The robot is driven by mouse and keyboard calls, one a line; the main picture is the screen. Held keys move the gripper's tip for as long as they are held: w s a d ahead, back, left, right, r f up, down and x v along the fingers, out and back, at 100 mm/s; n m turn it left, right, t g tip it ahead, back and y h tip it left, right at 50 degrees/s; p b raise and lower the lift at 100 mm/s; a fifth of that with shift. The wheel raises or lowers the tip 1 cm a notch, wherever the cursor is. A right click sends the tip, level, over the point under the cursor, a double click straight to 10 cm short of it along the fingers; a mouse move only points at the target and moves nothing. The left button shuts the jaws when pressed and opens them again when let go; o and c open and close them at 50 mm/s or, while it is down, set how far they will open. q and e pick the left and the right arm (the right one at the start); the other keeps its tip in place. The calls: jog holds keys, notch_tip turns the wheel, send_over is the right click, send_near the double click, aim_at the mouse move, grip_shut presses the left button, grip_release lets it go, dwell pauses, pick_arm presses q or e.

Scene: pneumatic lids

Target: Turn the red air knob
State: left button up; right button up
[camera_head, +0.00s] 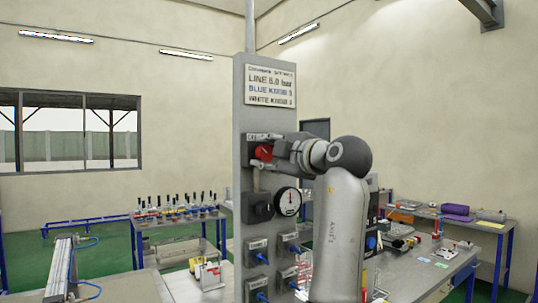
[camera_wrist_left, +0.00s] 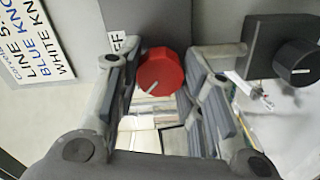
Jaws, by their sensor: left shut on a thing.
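The red air knob (camera_head: 264,152) sits on the upper part of a grey upright panel (camera_head: 241,120), under a small label. In the left wrist view the red knob (camera_wrist_left: 160,71) shows a white pointer line on its face. My left gripper (camera_head: 279,150) is at the panel with its fingers on both sides of the knob, shut on it. In the left wrist view the fingers of this gripper (camera_wrist_left: 161,77) frame the knob. The label beside the knob is partly hidden, with "FF" readable. My right gripper is not in view.
Below the knob are a black knob (camera_head: 259,207), a round gauge (camera_head: 288,201) and several blue knobs (camera_head: 262,258). A sign (camera_head: 270,86) reads "LINE 5.0 bar". Workbenches with tools stand behind, and my arm covers the panel's right side.

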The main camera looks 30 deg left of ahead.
pick_arm(q)
jog(key=shift+r, duration=0.1)
jog(key=o, duration=1)
jog(key=shift+w+a, duration=0.15)
jog(key=v, duration=1.2)
